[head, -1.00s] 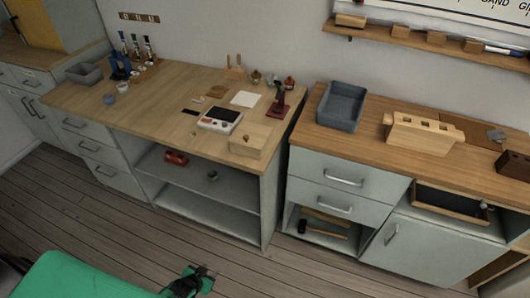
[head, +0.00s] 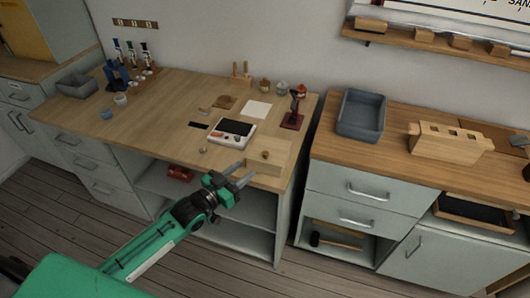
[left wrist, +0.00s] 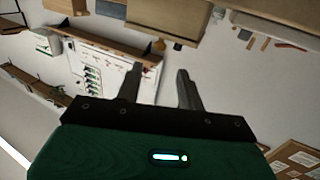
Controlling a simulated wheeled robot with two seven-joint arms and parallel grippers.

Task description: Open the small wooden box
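The small wooden box (head: 276,151) is pale wood and sits on the left bench top near its front right corner. A small round knob shows on it, and it looks closed. My left gripper (head: 241,173) is in front of the bench edge, just left of and nearer than the box. Its two fingers are apart with nothing between them, and it seems not to touch the box. The left wrist view shows the same open fingers (left wrist: 159,88) against the room; I cannot make out the box there. My right gripper is not in view.
A white device with a dark screen (head: 233,131) lies just left of the box. A dark red stand (head: 293,117) is behind it. A grey bin (head: 361,114) and a slotted wooden block (head: 447,141) stand on the right bench (head: 400,163). The left bench's middle (head: 165,108) is mostly clear.

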